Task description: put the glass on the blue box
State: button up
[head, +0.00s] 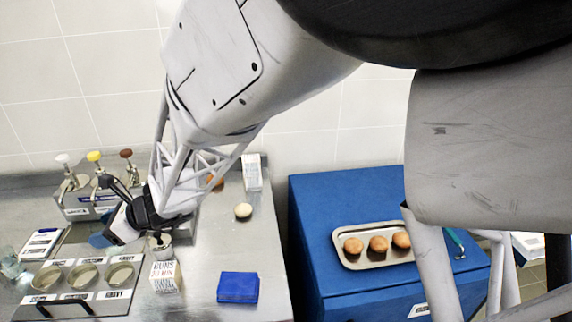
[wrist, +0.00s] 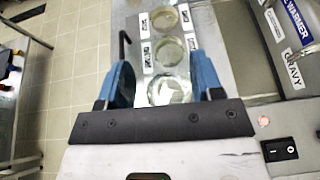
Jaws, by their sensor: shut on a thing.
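My gripper (wrist: 165,82) is low over the left part of the steel counter, beside the tray of round wells. In the wrist view its two blue fingers stand apart, shut on a clear glass (wrist: 171,91). The glass is see-through and hard to tell from the well behind it. In the head view my wrist hides the grasp, and one blue finger shows. The small blue box (head: 238,287) lies on the counter near its front right, apart from my gripper, with nothing on top.
A white lettered box (head: 165,276) stands between my gripper and the blue box. Wells (head: 83,275), pump dispensers (head: 95,180) and another clear vessel (head: 11,264) are at left. An egg-like item (head: 243,211) lies behind. A blue cabinet (head: 310,215) holds a tray of buns.

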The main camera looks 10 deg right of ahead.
jog(key=shift+w+r, duration=0.1)
jog(key=shift+r, duration=0.6)
jog(key=w+d+m+t, duration=0.1)
jog(key=w+d+t, duration=0.1)
jog(key=w+d, duration=0.75)
jog(key=w+d+m+t+h, duration=0.15)
jog(key=w+d, duration=0.35)
jog(key=d, duration=0.9)
jog(key=w+d+m+t+y, duration=0.1)
jog(key=w+d+m+t, duration=0.1)
jog(key=w+d, duration=0.75)
jog(key=s+d+m+t+h, duration=0.1)
jog(key=d+m+t+h, duration=0.1)
jog(key=d, duration=2)
jog(key=s+d+m+t+h, duration=0.2)
jog(key=d, duration=1.9)
jog(key=shift+y, duration=0.35)
jog(key=shift+w+f, duration=0.2)
jog(key=shift+f, duration=2.5)
notch_tip(320, 180, down, 6)
jog(key=shift+f, duration=0.15)
